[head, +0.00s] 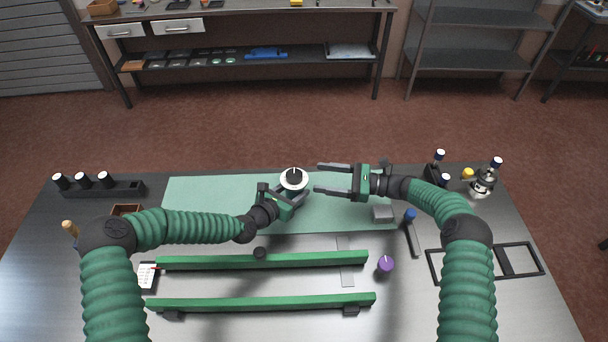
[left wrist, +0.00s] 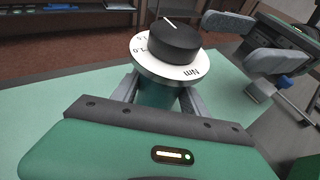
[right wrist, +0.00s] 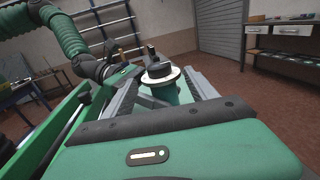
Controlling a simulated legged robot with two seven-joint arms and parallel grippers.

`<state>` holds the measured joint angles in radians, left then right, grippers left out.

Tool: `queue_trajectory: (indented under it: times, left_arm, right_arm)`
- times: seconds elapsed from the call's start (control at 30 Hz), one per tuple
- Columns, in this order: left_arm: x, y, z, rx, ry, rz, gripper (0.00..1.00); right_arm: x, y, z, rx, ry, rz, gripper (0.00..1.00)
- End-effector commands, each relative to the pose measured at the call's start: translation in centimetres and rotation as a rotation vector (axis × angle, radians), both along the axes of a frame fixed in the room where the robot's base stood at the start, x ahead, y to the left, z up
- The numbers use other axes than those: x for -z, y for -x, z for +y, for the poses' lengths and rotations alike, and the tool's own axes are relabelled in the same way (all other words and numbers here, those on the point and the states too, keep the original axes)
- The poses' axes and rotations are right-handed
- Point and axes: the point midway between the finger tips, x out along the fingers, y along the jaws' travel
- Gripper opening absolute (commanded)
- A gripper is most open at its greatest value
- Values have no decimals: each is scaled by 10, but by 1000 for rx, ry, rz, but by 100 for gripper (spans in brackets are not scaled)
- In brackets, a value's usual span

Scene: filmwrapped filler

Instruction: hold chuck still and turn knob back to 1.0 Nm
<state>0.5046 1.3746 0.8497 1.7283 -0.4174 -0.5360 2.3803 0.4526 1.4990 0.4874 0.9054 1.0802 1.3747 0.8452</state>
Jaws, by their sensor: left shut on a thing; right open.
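The chuck is a green cylinder (left wrist: 157,92) standing upright on the mat, with a white dial (head: 285,183) and a black knob (head: 294,174) on top. The knob also shows in the left wrist view (left wrist: 174,43), its white line towards the upper left. The dial there carries "Nm" and upside-down numbers; I cannot read the setting surely. My left gripper (head: 288,193) is shut on the green cylinder below the dial. My right gripper (head: 319,178) is open and empty, to the right of the knob, not touching it. In the right wrist view, the knob (right wrist: 159,70) shows between its fingers.
The green mat (head: 200,205) lies under the chuck. Two green rails (head: 260,302) lie in front of it. A grey block (head: 382,213), a blue-capped tool (head: 411,230) and a purple knob (head: 386,263) are at the right. A black rack (head: 125,189) stands at the back left.

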Motion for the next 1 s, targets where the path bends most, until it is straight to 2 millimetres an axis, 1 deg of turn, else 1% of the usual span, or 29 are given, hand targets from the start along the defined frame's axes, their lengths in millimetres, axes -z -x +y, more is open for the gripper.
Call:
queue_trajectory:
  times: [0.03, 0.1, 0.23, 0.53, 0.67, 0.77, 0.9, 1.0]
  left_arm:
    - [1, 1, -1, 1, 0, 3, 0]
    - [1, 1, -1, 2, 0, 4, 0]
    - [1, 1, -1, 2, 1, 3, 0]
    - [1, 1, -1, 2, 1, 3, 0]
    - [1, 1, -1, 2, 1, 3, 0]
    - [1, 1, -1, 2, 1, 3, 0]
    - [1, 1, -1, 2, 1, 3, 0]
    - [1, 1, -1, 2, 1, 3, 0]
  right_arm:
    - [1, 2, -10, 2, 1, 1, 67]
    - [1, 4, -21, 2, 0, 1, 67]
    - [1, 6, -31, 0, 0, 1, 67]
    - [1, 6, -31, 2, -1, 1, 67]
    - [-2, 8, -32, 47, -23, -9, 67]
    - [-5, 14, -33, 124, -42, -17, 67]
    - [-4, 29, -33, 233, -37, -16, 67]
    - [0, 42, -31, 283, -20, -4, 67]
